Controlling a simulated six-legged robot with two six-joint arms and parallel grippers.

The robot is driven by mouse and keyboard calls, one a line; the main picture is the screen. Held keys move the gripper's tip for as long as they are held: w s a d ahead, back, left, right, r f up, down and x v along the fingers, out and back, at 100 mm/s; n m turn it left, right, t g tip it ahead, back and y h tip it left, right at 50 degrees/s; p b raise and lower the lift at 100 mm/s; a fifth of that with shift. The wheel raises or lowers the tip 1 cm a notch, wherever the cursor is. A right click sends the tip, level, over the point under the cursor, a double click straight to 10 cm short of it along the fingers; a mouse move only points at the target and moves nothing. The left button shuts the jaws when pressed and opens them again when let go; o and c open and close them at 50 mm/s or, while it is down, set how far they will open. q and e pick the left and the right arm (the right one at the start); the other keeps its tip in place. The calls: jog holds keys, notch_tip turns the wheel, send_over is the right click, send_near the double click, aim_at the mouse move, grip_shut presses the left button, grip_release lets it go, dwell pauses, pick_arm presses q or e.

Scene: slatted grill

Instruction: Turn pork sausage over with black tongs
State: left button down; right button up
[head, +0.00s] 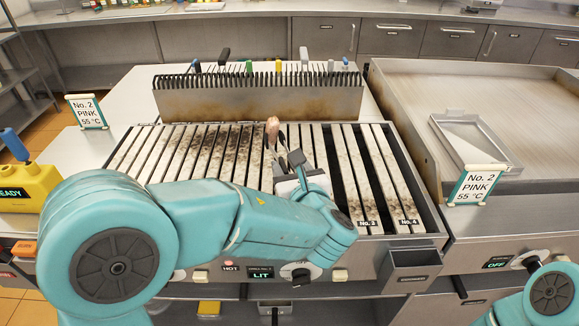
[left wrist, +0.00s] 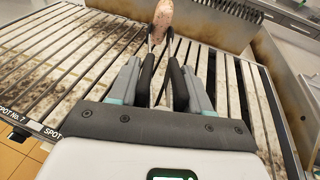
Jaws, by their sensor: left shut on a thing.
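My left gripper (head: 292,168) is above the middle of the slatted grill (head: 190,150). It is shut on the black tongs (left wrist: 147,78), whose two dark arms run between its fingers in the left wrist view. The pork sausage (head: 272,127), pinkish-brown, is at the far end of the tongs, near the back of the slats. It also shows in the left wrist view (left wrist: 163,14), with the tong tips at its near end. I cannot tell whether the sausage rests on the slats or is lifted. My right gripper is out of view; only part of that arm shows.
A rack of upright slats with several coloured handles (head: 260,95) stands behind the grill. A flat griddle (head: 430,90) with a metal tray (head: 470,140) and a sign (head: 478,184) is at right. A yellow box (head: 28,185) stands at left.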

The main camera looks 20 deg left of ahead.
pick_arm(q)
jog(key=shift+s+d, duration=0.1)
jog(key=shift+s, duration=0.15)
jog(key=shift+f+b, duration=3.9)
jog(key=shift+f, duration=0.35)
